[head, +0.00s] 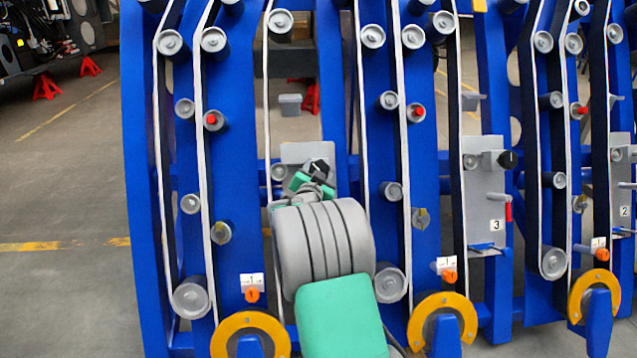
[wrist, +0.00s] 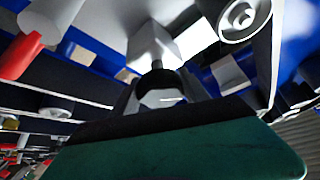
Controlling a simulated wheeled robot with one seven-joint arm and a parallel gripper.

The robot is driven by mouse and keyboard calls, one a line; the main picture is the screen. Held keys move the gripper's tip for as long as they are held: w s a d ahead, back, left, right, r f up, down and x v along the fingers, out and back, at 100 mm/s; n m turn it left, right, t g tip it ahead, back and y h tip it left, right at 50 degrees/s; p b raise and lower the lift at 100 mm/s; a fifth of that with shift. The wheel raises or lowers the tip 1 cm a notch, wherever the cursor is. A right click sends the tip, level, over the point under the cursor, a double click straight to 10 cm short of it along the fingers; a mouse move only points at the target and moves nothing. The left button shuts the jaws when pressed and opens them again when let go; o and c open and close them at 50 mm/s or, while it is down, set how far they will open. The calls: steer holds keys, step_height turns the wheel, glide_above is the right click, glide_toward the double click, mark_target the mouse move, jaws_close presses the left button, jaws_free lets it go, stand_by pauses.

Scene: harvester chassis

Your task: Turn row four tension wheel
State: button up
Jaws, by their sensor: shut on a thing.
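The row four tension wheel appears as a small black knob (head: 319,166) on a grey plate (head: 304,152) at the left row of the blue chassis. My gripper (head: 314,182), with green fingers, is at this knob and shut on it. My arm hides the lower part of the plate, and no row number shows there. In the wrist view, a dark knob (wrist: 160,97) on a stem lies just beyond the broad green and black finger edge. The wrist view is dim, and the contact between fingers and knob is partly hidden.
Blue uprights (head: 341,90) with pale belts and grey rollers (head: 372,37) stand close on both sides. A similar black knob (head: 508,160) is on the plate marked 3 (head: 496,225). Orange rings (head: 443,305) line the bottom. Open floor (head: 65,190) lies left.

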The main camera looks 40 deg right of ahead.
steer(key=m+g+b, duration=0.2)
steer(key=m+b, duration=0.1)
steer(key=m, duration=0.1)
steer(key=shift+f+h, duration=0.1)
steer(key=shift+h, duration=0.2)
steer(key=shift+m+g+b, duration=0.4)
steer(key=o, duration=1.4)
steer(key=p+v, duration=0.1)
steer(key=v, duration=0.6)
steer(key=shift+s+a+p, duration=0.2)
steer(key=shift+a+p, duration=0.1)
steer(key=shift+p, duration=0.1)
steer(key=shift+r, duration=0.25)
